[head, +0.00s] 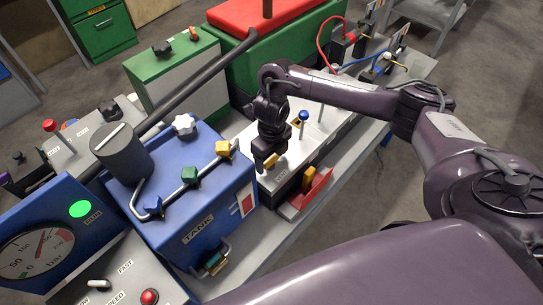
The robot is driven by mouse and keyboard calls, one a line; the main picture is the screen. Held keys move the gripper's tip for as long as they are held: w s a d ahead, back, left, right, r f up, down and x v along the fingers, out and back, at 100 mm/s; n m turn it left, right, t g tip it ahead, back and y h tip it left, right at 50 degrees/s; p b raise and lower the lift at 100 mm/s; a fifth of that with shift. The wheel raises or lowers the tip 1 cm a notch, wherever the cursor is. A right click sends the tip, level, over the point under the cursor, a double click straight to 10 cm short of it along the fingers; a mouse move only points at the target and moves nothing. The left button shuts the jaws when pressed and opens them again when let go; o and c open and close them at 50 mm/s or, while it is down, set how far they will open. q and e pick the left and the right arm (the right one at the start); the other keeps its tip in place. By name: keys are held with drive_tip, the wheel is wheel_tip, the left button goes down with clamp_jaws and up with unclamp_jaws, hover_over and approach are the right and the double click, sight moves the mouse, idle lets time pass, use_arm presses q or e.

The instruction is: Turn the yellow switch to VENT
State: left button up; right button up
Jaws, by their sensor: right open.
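A small yellow switch (271,157) shows on a pale panel at the middle of the head view, partly covered by my right gripper. My right gripper (264,164) comes down over that panel from the right, with its fingers at the yellow switch. The gripper is open. I cannot tell whether its fingers touch the switch, and the switch's position and any VENT marking are not readable. My left gripper is not in view.
Left of the gripper stands a blue tank box (205,200) with blue, green and yellow valve knobs. A blue-topped lever (303,116) stands close behind the gripper. A red tray (306,194) sits in front right. A long dark bar crosses the upper left.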

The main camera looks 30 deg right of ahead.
drive_tip(key=c, duration=1)
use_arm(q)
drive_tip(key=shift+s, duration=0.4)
